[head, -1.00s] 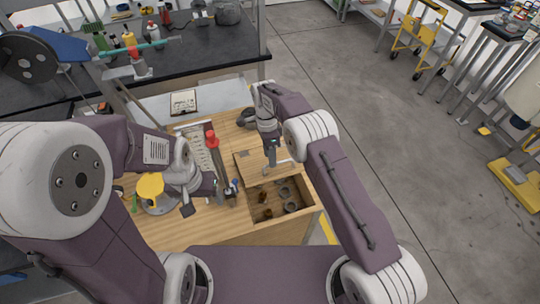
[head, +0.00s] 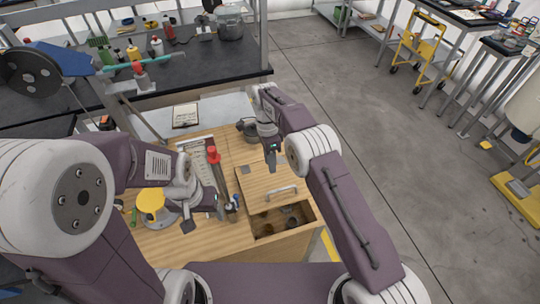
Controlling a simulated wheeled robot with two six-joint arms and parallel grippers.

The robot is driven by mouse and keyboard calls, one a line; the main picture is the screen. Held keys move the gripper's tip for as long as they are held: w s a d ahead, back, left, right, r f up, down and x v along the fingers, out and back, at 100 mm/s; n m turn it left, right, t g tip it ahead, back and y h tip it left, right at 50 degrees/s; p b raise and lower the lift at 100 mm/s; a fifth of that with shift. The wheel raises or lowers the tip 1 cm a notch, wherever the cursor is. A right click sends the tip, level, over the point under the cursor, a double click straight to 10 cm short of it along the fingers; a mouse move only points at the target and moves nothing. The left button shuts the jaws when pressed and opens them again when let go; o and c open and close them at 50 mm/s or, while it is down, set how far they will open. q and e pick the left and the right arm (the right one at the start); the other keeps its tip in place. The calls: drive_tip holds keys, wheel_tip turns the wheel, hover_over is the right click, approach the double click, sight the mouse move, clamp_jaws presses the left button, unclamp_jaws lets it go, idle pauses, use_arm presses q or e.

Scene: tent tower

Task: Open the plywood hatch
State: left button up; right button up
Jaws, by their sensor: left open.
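The plywood hatch (head: 264,183) is a flat wooden panel with a pale bar handle (head: 282,190), set in the top of the wooden bench. It covers the back part of a compartment (head: 285,220). The front part of the compartment is uncovered, with dark round items inside. My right gripper (head: 272,166) points down over the back of the hatch, behind the handle and apart from it in the picture. I cannot tell its jaw opening. My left gripper (head: 204,216) is open and empty, low over the bench left of the compartment.
A yellow disc (head: 150,203) is near my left wrist. A black-topped workbench (head: 195,65) stands behind. Open floor (head: 390,130) lies to the right.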

drive_tip(key=r, duration=0.1)
drive_tip(key=r+p, duration=0.1)
drive_tip(key=r, duration=0.3)
drive_tip(key=shift+w+a+r+p, duration=0.1)
drive_tip(key=shift+w+p, duration=0.2)
